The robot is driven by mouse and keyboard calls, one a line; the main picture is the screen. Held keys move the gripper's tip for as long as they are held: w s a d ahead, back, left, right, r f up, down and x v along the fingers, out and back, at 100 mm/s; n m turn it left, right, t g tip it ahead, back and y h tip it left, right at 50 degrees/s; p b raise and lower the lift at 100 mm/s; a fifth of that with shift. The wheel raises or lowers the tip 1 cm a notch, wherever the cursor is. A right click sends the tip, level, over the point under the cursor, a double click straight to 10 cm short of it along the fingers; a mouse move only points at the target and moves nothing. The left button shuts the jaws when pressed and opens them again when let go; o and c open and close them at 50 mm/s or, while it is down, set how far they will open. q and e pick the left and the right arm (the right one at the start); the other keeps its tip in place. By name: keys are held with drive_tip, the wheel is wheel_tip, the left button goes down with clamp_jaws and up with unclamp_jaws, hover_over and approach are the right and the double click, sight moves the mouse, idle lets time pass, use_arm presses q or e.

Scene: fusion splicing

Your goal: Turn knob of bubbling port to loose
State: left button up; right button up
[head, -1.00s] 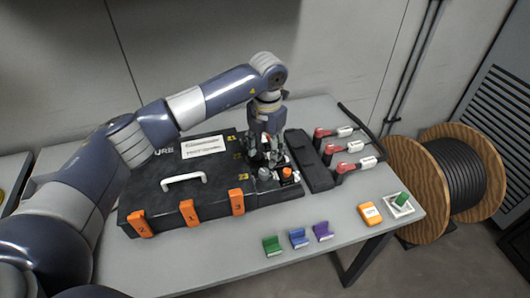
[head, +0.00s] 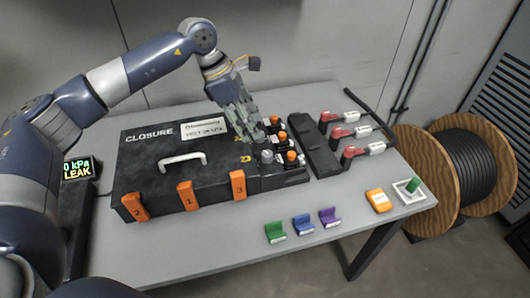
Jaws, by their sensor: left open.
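The black closure case (head: 140,172) lies on the table with a row of ports (head: 280,172) along its right end. Orange-capped knobs are on this row: a near one (head: 291,156), a middle one (head: 282,135) and a far one (head: 275,120). Grey knobs, such as the near one (head: 267,157), stand beside them. I cannot tell which port is bubbling. My left gripper (head: 256,136) is open and points down at the left of the port row, and it partly hides the case top there. Whether it touches anything is unclear. My right gripper is out of view.
A display (head: 76,170) at the left reads "0 kPa LEAK". A black block (head: 322,150) and several red-handled tools (head: 353,152) lie right of the ports. Green, blue and purple holders (head: 302,224), an orange box (head: 378,200) and a white tray (head: 408,198) sit near the front edge.

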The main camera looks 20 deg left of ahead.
sight(267, 153)
use_arm(q)
drive_tip(key=p+x, duration=0.2)
drive_tip(key=x, duration=0.8)
drive_tip(key=shift+d+f, duration=0.1)
drive_tip(key=shift+f, duration=0.2)
drive_tip(key=c, duration=1)
